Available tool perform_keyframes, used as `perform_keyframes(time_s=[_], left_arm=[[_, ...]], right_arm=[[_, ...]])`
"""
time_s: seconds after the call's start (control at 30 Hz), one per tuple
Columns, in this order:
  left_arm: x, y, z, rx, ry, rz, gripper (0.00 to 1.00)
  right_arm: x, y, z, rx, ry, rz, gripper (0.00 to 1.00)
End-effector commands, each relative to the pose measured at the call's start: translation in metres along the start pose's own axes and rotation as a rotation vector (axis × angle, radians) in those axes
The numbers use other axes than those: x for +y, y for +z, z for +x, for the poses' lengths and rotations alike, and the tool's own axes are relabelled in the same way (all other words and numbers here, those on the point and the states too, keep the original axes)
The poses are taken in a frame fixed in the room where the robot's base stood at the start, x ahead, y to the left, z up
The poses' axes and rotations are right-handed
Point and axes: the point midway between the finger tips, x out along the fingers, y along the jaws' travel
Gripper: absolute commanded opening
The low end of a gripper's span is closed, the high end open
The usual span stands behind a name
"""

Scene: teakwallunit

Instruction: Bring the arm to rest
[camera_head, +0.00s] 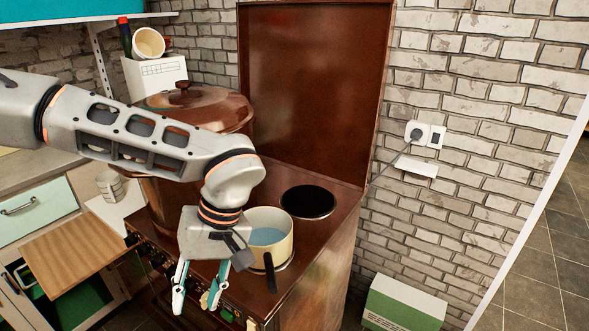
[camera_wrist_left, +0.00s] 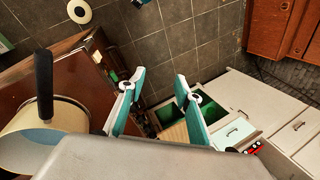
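My left gripper (camera_head: 198,287) hangs pointing down in front of the brown stove, with its two teal-lined fingers spread and nothing between them. In the left wrist view the left gripper (camera_wrist_left: 160,90) also shows open and empty, with floor and cabinets beyond it. My left arm reaches in from the left, above the stove. A cream saucepan (camera_head: 285,222) with blue inside stands on the stove top just right of the gripper, its dark handle toward the front. The saucepan also shows at the left of the wrist view (camera_wrist_left: 70,115). My right gripper is not in view.
A large brown lidded pot (camera_head: 235,110) stands at the back left of the stove, partly behind my arm. A black hotplate (camera_head: 308,202) is bare. A wooden board (camera_head: 75,247) juts out at left. A green-and-white box (camera_head: 403,304) stands by the brick wall.

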Motion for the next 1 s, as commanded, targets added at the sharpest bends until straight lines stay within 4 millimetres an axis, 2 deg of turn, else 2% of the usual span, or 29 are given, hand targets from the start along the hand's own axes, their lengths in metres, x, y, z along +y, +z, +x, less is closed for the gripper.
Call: perform_keyframes(time_s=[0.03,0.2,0.4,0.67,1.0], left_arm=[[-0.014,-0.015,0.002,-0.04,0.031,-0.059,0.34],[-0.056,-0.051,0.011,-0.147,0.116,-0.216,0.34],[-0.093,-0.075,0.023,-0.235,0.187,-0.347,0.34],[-0.132,-0.092,0.04,-0.323,0.257,-0.477,0.34],[-0.058,-0.045,0.055,-0.542,0.367,-0.506,0.34]], right_arm=[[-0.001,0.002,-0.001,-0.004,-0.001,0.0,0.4],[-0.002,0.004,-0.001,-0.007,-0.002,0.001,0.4],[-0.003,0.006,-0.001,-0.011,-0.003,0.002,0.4],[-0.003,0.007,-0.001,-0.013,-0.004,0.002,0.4],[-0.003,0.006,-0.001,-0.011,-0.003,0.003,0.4]])
